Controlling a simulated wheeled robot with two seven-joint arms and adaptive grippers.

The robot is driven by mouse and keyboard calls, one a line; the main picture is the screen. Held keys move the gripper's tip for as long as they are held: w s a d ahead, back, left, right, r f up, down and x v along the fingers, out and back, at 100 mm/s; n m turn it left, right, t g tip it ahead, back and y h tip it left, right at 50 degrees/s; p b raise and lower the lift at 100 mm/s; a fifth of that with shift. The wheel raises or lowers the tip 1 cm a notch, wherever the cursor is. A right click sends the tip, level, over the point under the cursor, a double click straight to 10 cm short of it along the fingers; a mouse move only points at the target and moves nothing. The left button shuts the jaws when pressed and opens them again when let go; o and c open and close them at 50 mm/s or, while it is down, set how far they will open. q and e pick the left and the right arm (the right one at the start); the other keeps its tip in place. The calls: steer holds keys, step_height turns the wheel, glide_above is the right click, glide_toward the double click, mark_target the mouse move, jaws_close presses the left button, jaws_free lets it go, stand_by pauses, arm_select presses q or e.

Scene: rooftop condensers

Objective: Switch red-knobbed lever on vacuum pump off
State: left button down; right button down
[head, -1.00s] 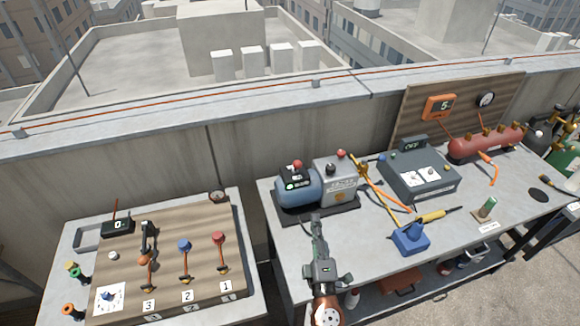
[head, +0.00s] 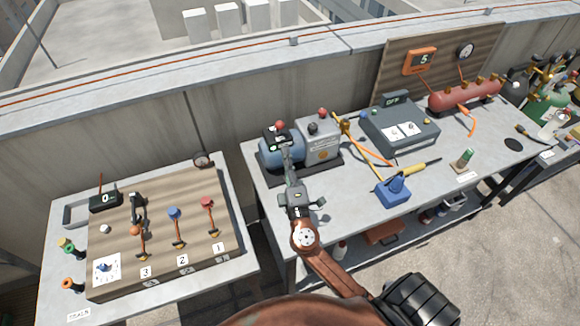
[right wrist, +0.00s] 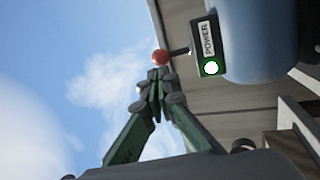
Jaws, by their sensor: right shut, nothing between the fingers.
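The vacuum pump has a blue motor (head: 270,158) and a grey housing (head: 322,148), and sits on a black base on the table. A red knob (head: 279,125) tops the lever on the motor's dark switch box. In the right wrist view the red knob (right wrist: 159,57) sits on a short rod from the POWER box (right wrist: 208,47), whose white-green lamp (right wrist: 210,68) is lit. My right gripper (head: 286,150) is shut and empty, reaching in front of the motor. Its fingertips (right wrist: 157,78) are close by the knob; I cannot tell whether they touch. My left gripper is not in view.
A second red ball (head: 322,112) tops the grey housing. A wooden panel with levers (head: 170,235) stands on the left table. A parapet runs behind.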

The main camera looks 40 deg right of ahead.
mark_target(281, 129)
steer(key=x, duration=0.4)
steer(key=shift+w+d+r+p, duration=0.15)
steer(key=shift+w+r+p, duration=0.05)
steer(key=shift+w+p, duration=0.15)
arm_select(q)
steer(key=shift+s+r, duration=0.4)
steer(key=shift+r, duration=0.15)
arm_select(e)
steer(key=shift+w+d, duration=0.35)
steer(key=shift+w, duration=0.3)
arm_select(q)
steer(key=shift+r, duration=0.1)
arm_select(e)
steer(key=shift+r, duration=0.1)
